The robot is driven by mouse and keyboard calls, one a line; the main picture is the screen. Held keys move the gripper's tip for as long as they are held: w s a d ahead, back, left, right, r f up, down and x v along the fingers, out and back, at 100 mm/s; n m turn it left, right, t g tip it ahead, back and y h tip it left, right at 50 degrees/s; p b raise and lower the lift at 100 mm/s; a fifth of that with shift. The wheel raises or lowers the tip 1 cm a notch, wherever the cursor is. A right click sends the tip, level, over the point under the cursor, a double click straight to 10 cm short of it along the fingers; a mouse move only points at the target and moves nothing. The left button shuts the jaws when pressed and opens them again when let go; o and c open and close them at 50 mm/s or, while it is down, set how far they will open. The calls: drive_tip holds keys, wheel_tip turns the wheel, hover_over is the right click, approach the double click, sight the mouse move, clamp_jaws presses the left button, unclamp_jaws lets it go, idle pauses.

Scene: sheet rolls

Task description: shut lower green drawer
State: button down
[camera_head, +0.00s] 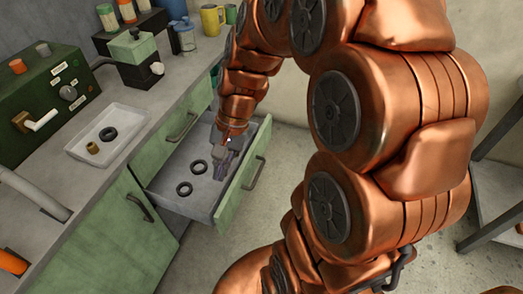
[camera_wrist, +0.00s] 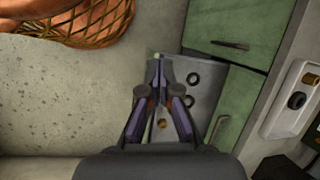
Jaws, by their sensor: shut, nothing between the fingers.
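The lower green drawer is pulled open, with its grey inside showing and its green front (camera_head: 241,186) standing out from the cabinet. A dark handle (camera_head: 258,172) is on the front's outer face. I cannot tell whether the fingertips touch the front.
A closed green drawer (camera_head: 180,124) is above the open one, with a green cabinet door (camera_head: 105,240) to the left. A white tray (camera_head: 75,150) and a dark green control box (camera_head: 45,100) stand on the counter. The floor (camera_wrist: 60,100) beyond the drawer front is clear.

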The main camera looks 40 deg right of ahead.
drive_tip(key=w+d+f+m+t+y+b, duration=0.2)
drive_tip(key=w+d+f+m+t+b, duration=0.25)
drive_tip(key=w+d+f+m, duration=0.8)
drive_tip(key=d+f+m+t+h+b, duration=0.1)
drive_tip(key=d+f+m, duration=0.25)
drive_tip(key=d, duration=0.35)
drive_tip(key=s+d+f+m+t+b, duration=0.1)
drive_tip(key=d+f+m+t+b, duration=0.1)
drive_tip(key=d+f, duration=0.35)
drive_tip(key=d+f+m+t+h+b, duration=0.1)
drive_tip(key=d+f+m, duration=0.2)
drive_tip(key=d, duration=0.6)
approach(256, 148)
drive_tip(key=x, duration=0.5)
drive_tip(key=shift+s+a+f, duration=0.1)
drive_tip(key=shift+s+f, duration=0.05)
drive_tip(key=shift+f, duration=0.3)
drive_tip(key=shift+w+a, duration=0.25)
drive_tip(key=shift+w, duration=0.2)
drive_tip(key=shift+w, duration=0.1)
